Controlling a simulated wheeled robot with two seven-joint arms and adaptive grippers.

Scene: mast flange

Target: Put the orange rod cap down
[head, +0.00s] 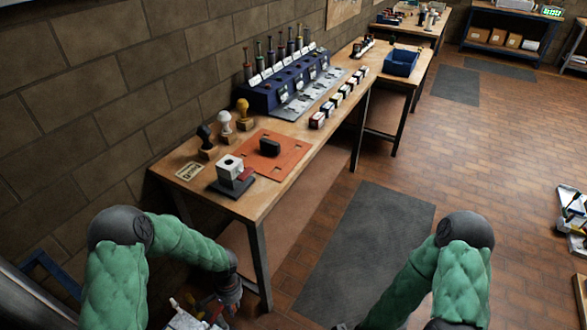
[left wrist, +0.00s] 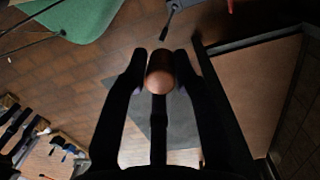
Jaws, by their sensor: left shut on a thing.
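My left gripper (left wrist: 160,74) is shut on a rounded, orange-brown cylindrical piece, which I take to be the orange rod cap (left wrist: 161,79). The cap sits between the fingertips with its domed end facing the wrist camera. It is held in the air, with brick floor and a grey mat behind it. In the head view my left gripper (head: 229,291) is low, beside the near end of the workbench, below its top. I cannot make out the cap there. My right gripper is not clearly visible; only its arm shows at the lower right.
The workbench (head: 222,193) holds an orange plate (head: 284,144) with a dark block, a white-topped block (head: 229,170), several stamps and a blue rack (head: 262,95). A blue bin (head: 401,62) stands farther back. White and red items (head: 187,318) show at the bottom edge. Floor mats lie right.

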